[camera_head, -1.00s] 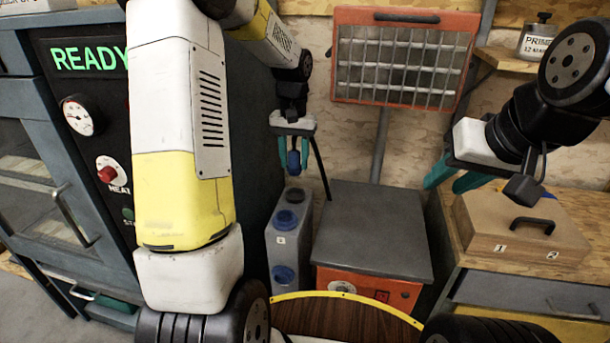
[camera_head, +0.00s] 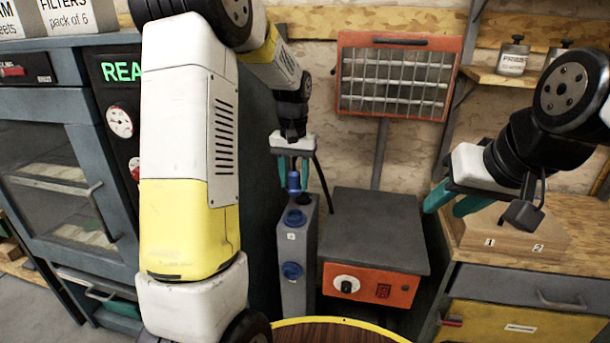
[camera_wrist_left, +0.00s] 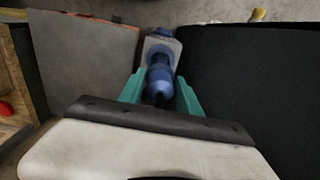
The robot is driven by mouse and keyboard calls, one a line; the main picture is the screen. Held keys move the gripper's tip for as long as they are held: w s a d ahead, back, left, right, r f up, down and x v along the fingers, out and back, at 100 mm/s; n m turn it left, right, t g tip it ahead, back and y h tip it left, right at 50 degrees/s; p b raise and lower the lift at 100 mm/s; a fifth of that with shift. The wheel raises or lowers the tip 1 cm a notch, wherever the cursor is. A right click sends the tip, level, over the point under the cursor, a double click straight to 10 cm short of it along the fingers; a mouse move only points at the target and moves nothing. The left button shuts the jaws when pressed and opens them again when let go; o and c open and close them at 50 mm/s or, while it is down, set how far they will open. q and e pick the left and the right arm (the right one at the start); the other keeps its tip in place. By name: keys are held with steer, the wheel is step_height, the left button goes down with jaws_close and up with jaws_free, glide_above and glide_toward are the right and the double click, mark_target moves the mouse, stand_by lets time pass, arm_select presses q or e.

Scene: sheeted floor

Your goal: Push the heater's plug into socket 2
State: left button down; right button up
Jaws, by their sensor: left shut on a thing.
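My left gripper (camera_head: 293,170) is shut on the heater's blue plug (camera_head: 293,183), pointing down over the grey socket post (camera_head: 298,250). A blue socket on the post's top (camera_head: 295,217) lies nearer the camera than the plug; another is on its front (camera_head: 292,271). The plug's lower end meets blue at the rear of the top; whether it is seated there I cannot tell. The left wrist view shows the plug (camera_wrist_left: 160,80) between the teal fingers. The post's small label is unreadable. The heater (camera_head: 395,78) has an orange frame. My right gripper (camera_head: 445,207) is open and empty.
A grey box with an orange front (camera_head: 370,284), dial and switch stands right of the post. A black cable (camera_head: 322,186) hangs beside the plug. A dark cabinet (camera_head: 60,160) is on the left. A wooden block marked 1 and 2 (camera_head: 515,242) sits on the right bench.

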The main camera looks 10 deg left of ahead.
stand_by(0.3)
arm_select(q)
steer(key=shift+f, duration=2.95)
steer(key=shift+f, duration=1.3)
steer(key=c, duration=0.7)
jaws_free()
steer(key=shift+c, duration=0.2)
steer(key=shift+r, duration=0.1)
